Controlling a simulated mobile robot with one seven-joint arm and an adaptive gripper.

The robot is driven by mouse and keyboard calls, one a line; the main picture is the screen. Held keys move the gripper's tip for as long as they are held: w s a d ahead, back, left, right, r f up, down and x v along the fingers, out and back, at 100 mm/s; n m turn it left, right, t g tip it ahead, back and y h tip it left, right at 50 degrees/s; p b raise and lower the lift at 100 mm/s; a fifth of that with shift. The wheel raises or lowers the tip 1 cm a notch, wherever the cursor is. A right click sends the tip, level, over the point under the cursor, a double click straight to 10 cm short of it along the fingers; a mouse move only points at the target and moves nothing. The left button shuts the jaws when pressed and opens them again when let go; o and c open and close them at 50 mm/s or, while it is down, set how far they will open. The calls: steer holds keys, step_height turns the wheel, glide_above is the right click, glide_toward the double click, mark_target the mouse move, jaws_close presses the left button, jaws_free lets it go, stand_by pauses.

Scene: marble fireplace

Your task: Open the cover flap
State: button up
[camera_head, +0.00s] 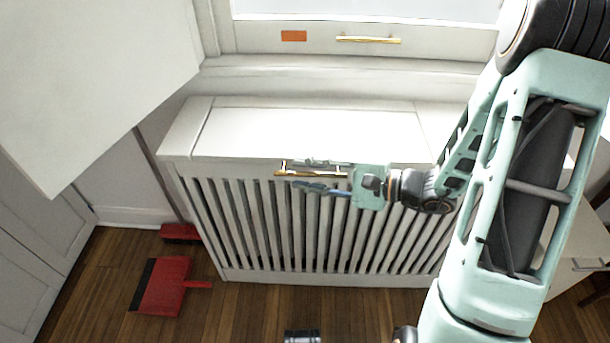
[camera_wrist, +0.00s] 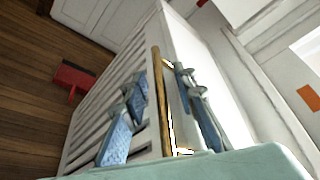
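The cover flap (camera_head: 300,128) is the white panel set in the top of a slatted radiator cover, and it lies flat. A brass bar handle (camera_head: 312,174) is at the cover's front upper edge. My gripper (camera_head: 290,174) reaches it from the right, with one finger on each side of the bar. In the wrist view the handle (camera_wrist: 162,100) runs between the blue finger pads, with visible gaps to both. My gripper is open. My gripper hides part of the handle in the head view.
The slatted front (camera_head: 270,225) stands below the handle. A window sill (camera_head: 330,65) with a brass pull (camera_head: 368,40) is behind. A white panel (camera_head: 90,80) juts in at left. A red dustpan (camera_head: 162,285) lies on the wooden floor.

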steer(key=shift+w+a, duration=0.1)
steer(key=shift+a, duration=0.05)
steer(key=shift+c, duration=0.2)
jaws_close()
